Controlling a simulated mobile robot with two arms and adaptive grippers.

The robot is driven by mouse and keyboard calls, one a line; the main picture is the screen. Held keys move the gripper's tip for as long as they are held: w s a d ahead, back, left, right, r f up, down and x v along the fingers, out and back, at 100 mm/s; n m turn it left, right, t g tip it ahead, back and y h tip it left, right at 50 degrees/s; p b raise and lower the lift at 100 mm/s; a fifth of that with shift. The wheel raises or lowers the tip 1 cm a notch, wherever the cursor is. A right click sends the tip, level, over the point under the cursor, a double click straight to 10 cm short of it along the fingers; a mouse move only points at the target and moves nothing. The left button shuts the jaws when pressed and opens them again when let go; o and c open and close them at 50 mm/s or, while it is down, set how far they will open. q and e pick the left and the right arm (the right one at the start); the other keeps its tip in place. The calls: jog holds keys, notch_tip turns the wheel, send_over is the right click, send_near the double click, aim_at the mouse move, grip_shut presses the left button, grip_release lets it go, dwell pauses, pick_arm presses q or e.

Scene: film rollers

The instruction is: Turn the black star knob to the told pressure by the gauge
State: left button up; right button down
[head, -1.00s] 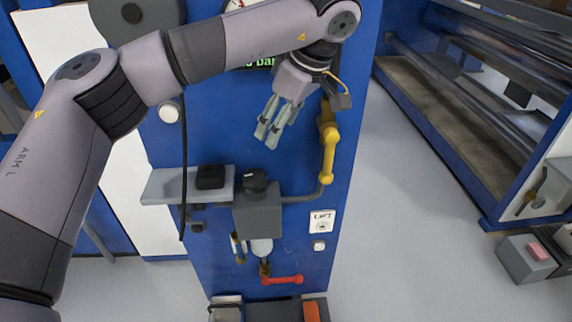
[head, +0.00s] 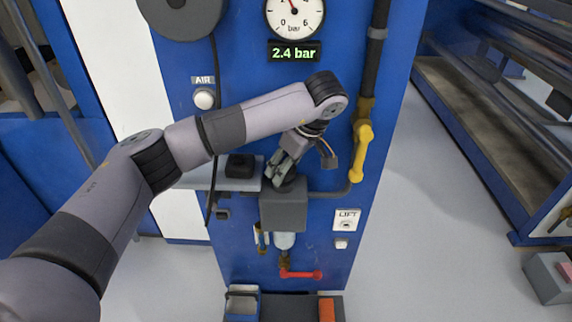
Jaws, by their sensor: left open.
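The black star knob (head: 293,184) sits on top of the grey regulator block (head: 284,211) on the blue panel; it is partly hidden by my gripper. My left gripper (head: 277,176) is open, pointing down and left at the knob's top left; I cannot tell whether its fingers touch or straddle the knob. The round white gauge (head: 295,14) is cut off at the top of the picture. Its red needle points up and left, between 2 and 3. The display (head: 294,53) below it reads 2.4 bar in green. My right gripper is not in view.
A small shelf (head: 228,183) with a black block (head: 240,165) stands just left of the knob. A yellow valve handle (head: 361,150) on a pipe is at right. A red lever (head: 301,274) and a clear bowl (head: 285,241) are below the regulator. A white AIR button (head: 204,99) is upper left.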

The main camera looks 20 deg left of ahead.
pick_arm(q)
jog(key=shift+a+f, duration=0.1)
jog(key=shift+f, duration=0.2)
jog(key=shift+c, duration=0.5)
